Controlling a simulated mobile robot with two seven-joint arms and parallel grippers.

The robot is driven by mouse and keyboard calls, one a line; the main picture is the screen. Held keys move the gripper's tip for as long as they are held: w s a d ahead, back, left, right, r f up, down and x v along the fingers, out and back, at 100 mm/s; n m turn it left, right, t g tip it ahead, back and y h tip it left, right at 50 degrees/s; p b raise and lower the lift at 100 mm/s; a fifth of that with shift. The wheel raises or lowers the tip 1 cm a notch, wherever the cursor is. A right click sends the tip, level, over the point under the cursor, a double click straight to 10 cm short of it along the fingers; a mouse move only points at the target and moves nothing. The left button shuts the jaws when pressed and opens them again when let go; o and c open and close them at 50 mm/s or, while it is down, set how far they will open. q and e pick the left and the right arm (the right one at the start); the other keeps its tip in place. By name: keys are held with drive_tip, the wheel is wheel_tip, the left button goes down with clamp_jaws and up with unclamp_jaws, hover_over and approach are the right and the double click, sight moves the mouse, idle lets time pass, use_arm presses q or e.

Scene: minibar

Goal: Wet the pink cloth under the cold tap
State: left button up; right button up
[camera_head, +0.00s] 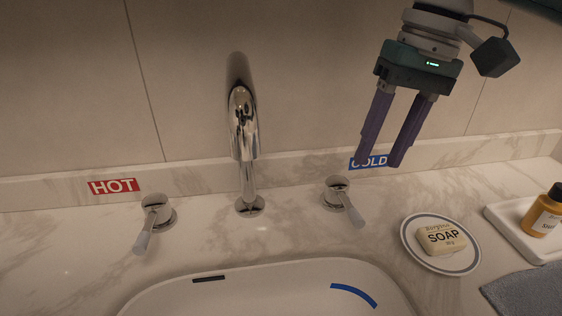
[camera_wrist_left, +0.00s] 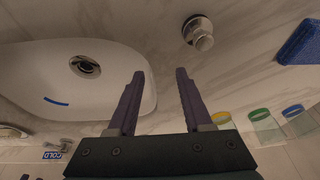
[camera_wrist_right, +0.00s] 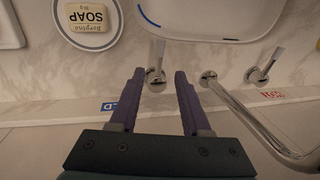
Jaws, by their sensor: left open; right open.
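No pink cloth shows in any view. The cold tap's lever (camera_head: 342,203) stands right of the chrome spout (camera_head: 243,140), below the blue COLD label (camera_head: 369,162). My right gripper (camera_head: 378,162) is open and empty, above and behind this lever. In the right wrist view the lever (camera_wrist_right: 157,62) appears between the open fingers (camera_wrist_right: 159,72). My left gripper is outside the head view. In its wrist view its fingers (camera_wrist_left: 160,73) are open and empty, with the basin (camera_wrist_left: 112,112) on the left.
The hot tap's lever (camera_head: 147,232) stands left of the spout. A soap dish (camera_head: 467,263) with a soap bar (camera_head: 440,238), an amber bottle (camera_head: 545,215) and a grey cloth (camera_head: 528,292) lie right of the basin. Cups (camera_wrist_left: 265,125) and a blue item (camera_wrist_left: 300,42) show in the left wrist view.

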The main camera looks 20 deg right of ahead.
sight(354, 209)
use_arm(q)
drive_tip(key=shift+b+x, duration=0.8)
drive_tip(key=shift+x, duration=0.1)
use_arm(e)
drive_tip(key=f, duration=0.3)
drive_tip(key=a+f, duration=0.1)
drive_tip(key=f, duration=0.5)
drive_tip(key=shift+w+a+f, duration=0.3)
drive_tip(key=shift+w+a, duration=0.05)
use_arm(q)
drive_tip(key=shift+s+d, duration=0.15)
use_arm(e)
drive_tip(key=shift+c, duration=0.4)
clamp_jaws()
